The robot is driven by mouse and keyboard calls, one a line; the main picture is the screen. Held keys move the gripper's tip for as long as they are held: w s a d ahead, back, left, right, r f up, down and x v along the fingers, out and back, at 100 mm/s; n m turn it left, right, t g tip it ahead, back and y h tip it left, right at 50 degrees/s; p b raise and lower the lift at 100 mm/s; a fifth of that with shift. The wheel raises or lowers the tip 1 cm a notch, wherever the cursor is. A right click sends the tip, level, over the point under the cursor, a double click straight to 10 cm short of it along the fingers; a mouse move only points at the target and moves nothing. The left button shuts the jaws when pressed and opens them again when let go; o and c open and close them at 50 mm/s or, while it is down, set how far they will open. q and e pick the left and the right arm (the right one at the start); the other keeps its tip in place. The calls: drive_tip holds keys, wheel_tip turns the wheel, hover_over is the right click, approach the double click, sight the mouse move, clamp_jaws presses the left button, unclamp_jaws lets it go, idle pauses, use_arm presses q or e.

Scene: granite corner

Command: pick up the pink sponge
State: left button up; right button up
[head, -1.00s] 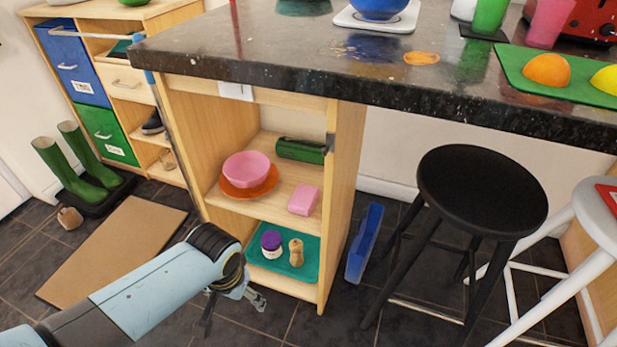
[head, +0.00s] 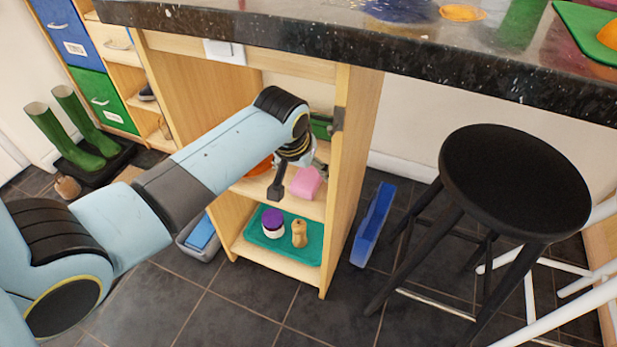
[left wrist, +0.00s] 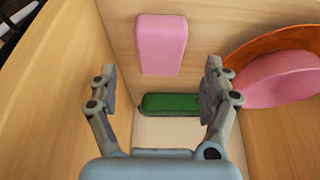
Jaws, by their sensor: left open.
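The pink sponge (head: 307,183) lies on the upper shelf of the open wooden shelf unit under the counter. In the left wrist view the sponge (left wrist: 162,44) is near the top, ahead of and roughly between the fingers. My left gripper (head: 297,188) is at the shelf opening, open and empty, close by the sponge. In the left wrist view its two fingers (left wrist: 160,90) stand wide apart, with nothing between them. My right gripper is not in view.
The side panel (head: 350,180) stands close right of my gripper. The lower shelf holds a teal tray (head: 311,252). The counter (head: 360,57) overhangs above.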

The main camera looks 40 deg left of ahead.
sight(307, 177)
use_arm(q)
drive_tip(key=b+x, duration=0.2)
drive_tip(key=x, duration=0.2)
drive_tip(key=shift+f, duration=0.45)
drive_tip(key=shift+w, duration=0.1)
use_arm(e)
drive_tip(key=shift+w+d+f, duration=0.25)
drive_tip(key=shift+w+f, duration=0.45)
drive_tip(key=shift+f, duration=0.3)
use_arm(q)
drive_tip(key=shift+c, duration=0.2)
drive_tip(key=c, duration=0.8)
